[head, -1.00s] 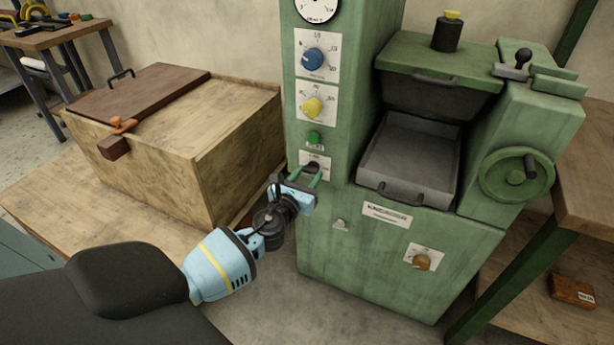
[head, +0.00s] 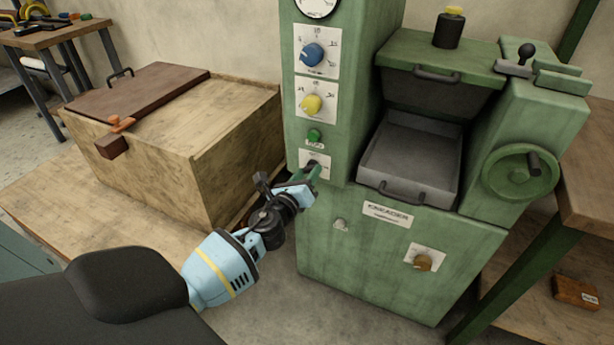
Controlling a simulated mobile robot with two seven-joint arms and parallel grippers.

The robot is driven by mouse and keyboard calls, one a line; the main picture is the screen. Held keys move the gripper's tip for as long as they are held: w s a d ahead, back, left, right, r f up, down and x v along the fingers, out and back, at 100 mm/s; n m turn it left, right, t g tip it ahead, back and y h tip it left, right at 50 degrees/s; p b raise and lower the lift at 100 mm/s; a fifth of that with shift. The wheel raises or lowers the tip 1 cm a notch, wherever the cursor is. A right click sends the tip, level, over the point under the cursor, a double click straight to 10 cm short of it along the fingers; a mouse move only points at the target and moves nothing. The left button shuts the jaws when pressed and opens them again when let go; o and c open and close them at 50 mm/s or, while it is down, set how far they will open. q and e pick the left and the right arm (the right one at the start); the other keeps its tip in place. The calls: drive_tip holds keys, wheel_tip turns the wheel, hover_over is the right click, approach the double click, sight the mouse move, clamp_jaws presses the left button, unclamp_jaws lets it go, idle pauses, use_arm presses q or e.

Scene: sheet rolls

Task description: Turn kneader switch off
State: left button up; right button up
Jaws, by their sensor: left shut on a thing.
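The green kneader (head: 400,265) stands in the middle right, with a "KNEADER" label on its front. Its left column carries a white plate (head: 318,157) below a green button (head: 313,136). The dark switch on this plate is mostly hidden behind my fingers. My left gripper (head: 312,174) comes in from the lower left, with its green fingertips at the plate, and is shut on the switch. The gripper is rolled so that its fingers overlap in this view. The switch's position cannot be read. My right gripper is out of view.
Above the button are a yellow knob (head: 311,103) and a blue knob (head: 313,54). A wooden box (head: 210,150) stands left of my gripper on a low wooden surface. A brown knob (head: 422,262) is low on the kneader, and a handwheel (head: 519,172) is at right.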

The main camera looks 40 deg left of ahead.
use_arm(q)
drive_tip(key=n, duration=0.6)
drive_tip(key=shift+n+b, duration=0.3)
drive_tip(key=n, duration=0.4)
drive_tip(key=shift+n, duration=0.6)
drive_tip(key=o, duration=1)
drive_tip(key=shift+s, duration=0.1)
drive_tip(key=p+v, duration=0.1)
drive_tip(key=v, duration=0.6)
drive_tip(key=shift+s+d, duration=0.1)
drive_tip(key=shift+s, duration=0.25)
